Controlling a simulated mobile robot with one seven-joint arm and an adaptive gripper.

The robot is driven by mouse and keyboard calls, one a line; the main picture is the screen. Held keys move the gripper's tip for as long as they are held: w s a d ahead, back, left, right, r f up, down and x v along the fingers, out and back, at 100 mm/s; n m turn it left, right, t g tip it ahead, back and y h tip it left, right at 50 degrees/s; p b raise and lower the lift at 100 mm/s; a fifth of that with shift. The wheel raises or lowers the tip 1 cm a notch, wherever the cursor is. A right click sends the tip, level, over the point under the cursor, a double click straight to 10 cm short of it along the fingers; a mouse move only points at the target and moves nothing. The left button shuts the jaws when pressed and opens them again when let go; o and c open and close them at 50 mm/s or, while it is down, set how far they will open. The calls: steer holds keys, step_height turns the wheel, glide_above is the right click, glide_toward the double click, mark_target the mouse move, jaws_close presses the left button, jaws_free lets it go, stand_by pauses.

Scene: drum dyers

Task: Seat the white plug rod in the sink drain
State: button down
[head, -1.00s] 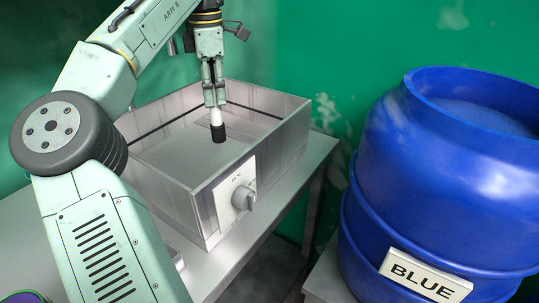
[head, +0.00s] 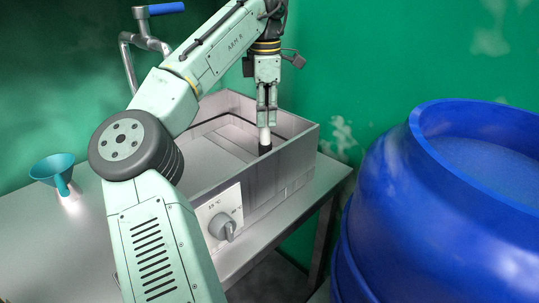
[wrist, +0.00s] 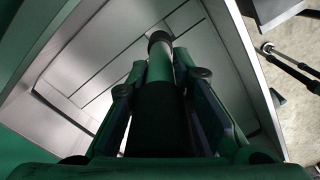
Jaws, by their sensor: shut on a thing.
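The white plug rod (head: 264,136) with a black lower end hangs upright from my gripper (head: 266,119) in the head view. My gripper is shut on its upper part. The black end appears beside the top edge of the sink's near wall; its height above the floor is unclear. The sink (head: 285,160) is a grey metal box. In the wrist view the rod (wrist: 160,42) points away from my gripper, its dark tip against the sink's interior. I cannot make out the drain opening in either view.
A dial (head: 222,226) on a white plate sticks out of the sink's front. A blue-handled tap (head: 140,45) and a teal funnel (head: 55,172) are at the left on the grey table (head: 45,240). A large blue drum (head: 440,220) stands at the right.

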mark_target(265, 138)
step_height(265, 138, down, 6)
steer(key=shift+a+f+p, duration=0.1)
steer(key=shift+f+p, duration=0.05)
steer(key=shift+p, duration=0.4)
steer(key=shift+f, duration=0.3)
steer(key=shift+f, duration=0.25)
steer(key=c, duration=1.4)
jaws_free()
steer(key=shift+r, duration=0.15)
